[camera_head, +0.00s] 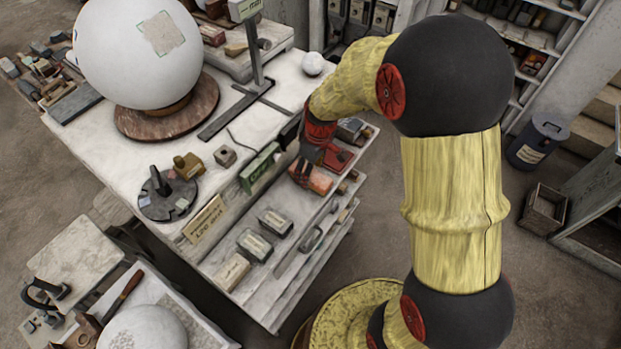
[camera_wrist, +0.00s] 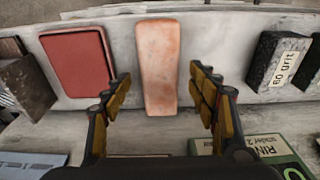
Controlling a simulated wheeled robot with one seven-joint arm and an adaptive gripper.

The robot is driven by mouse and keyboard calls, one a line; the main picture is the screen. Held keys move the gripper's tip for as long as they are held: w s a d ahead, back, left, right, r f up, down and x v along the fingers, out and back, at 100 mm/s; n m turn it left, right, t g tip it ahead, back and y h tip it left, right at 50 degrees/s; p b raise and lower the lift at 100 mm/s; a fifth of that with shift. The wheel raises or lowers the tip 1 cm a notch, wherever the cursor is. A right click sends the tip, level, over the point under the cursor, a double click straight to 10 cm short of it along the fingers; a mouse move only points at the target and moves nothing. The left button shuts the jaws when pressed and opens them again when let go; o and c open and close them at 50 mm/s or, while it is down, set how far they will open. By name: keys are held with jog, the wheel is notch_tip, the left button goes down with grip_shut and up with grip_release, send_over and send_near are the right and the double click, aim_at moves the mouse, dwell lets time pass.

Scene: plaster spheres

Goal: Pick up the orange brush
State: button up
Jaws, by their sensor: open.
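The orange brush (camera_wrist: 159,62) shows in the wrist view as a long, pale orange block on a light shelf, with no bristles in sight. In the head view the orange brush (camera_head: 318,181) lies on the upper shelf at the table's side, partly behind my gripper (camera_head: 307,168). My gripper, also in the wrist view (camera_wrist: 161,82), is open. Its two yellow-padded fingers stand on either side of the brush's near end in the picture, with gaps on both sides. I cannot tell the remaining height between fingertips and brush.
A red block (camera_wrist: 75,62) lies left of the brush, and a dark 60 grit block (camera_wrist: 275,62) lies to its right. A green sign (camera_head: 260,167) stands at the table edge beside my gripper. A large white sphere (camera_head: 137,45) rests on the table.

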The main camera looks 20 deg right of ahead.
notch_tip(320, 180, down, 3)
jog(key=shift+w+f, duration=0.1)
jog(key=c, duration=0.3)
jog(key=c, duration=1)
